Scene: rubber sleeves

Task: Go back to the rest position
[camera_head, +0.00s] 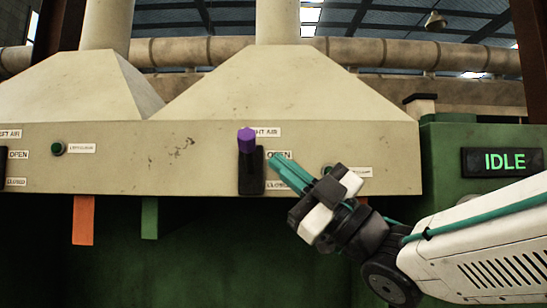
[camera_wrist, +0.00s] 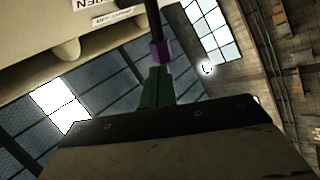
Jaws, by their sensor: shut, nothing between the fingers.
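My gripper (camera_head: 274,157) has teal fingers, shut and empty, pointing up and left in front of the beige panel. In the head view the fingertips are just right of and below the purple tip, with a small gap. In the wrist view my gripper (camera_wrist: 156,72) lines up with the purple tip (camera_wrist: 161,52); I cannot tell there whether they touch.
A display (camera_head: 503,161) at right reads IDLE. Hoods and pipes rise above.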

